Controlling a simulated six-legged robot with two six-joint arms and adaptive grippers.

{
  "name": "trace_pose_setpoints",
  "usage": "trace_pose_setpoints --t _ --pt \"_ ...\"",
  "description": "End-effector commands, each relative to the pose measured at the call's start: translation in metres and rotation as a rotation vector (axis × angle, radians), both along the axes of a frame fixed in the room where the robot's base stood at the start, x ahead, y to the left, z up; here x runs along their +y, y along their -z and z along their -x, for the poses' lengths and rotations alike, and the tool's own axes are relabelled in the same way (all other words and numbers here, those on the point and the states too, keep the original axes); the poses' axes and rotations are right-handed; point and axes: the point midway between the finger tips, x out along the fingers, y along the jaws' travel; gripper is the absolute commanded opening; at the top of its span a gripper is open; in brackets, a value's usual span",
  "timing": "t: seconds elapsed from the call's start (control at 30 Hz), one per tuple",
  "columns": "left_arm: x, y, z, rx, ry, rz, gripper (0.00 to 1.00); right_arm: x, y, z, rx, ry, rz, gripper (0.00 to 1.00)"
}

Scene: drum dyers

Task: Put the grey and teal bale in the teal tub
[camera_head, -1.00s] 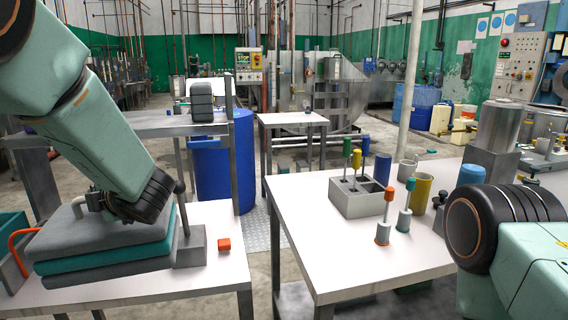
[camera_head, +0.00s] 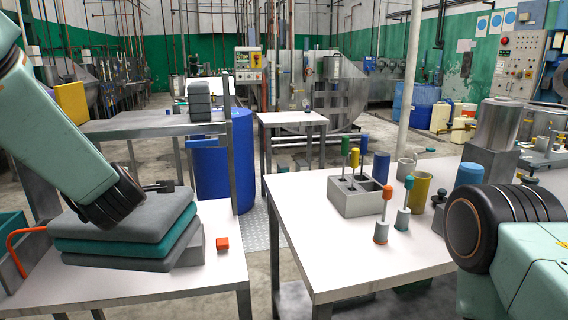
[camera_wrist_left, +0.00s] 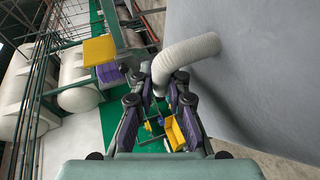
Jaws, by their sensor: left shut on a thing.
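The grey and teal bale (camera_head: 125,228), a stack of grey and teal layers, is over the left table; whether it touches the table I cannot tell. Its large grey face (camera_wrist_left: 262,70) fills the right of the left wrist view. My left gripper (camera_wrist_left: 160,85) is shut on the bale's pale curved handle (camera_wrist_left: 185,55). In the head view my left gripper (camera_head: 160,187) is mostly hidden behind its own wrist, above the bale. The teal tub (camera_head: 10,228) is cut off at the left edge, with an orange-red curved handle beside it. My right gripper is out of view.
A small orange block (camera_head: 222,244) lies right of the bale, and a grey block (camera_head: 196,244) is partly behind it. A blue drum (camera_head: 224,165) stands behind the left table (camera_head: 205,290). The right table (camera_head: 300,235) holds a grey holder (camera_head: 352,200) with coloured-handled tools.

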Motion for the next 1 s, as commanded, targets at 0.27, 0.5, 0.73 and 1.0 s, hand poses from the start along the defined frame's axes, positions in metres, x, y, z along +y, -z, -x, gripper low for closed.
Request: trace_pose_setpoints --t 0.27,0.5,0.73,1.0 --pt "-0.013 0.020 0.001 -0.009 0.170 -0.002 0.00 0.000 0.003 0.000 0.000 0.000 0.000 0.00" --pt "-0.030 0.048 0.008 -0.008 0.331 0.001 0.00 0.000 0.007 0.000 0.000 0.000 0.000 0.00" --pt "-0.051 0.081 0.022 -0.008 0.501 0.003 0.00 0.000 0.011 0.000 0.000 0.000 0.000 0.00" --pt "-0.087 0.123 0.054 -0.007 0.724 0.004 0.00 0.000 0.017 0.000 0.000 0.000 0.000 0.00"
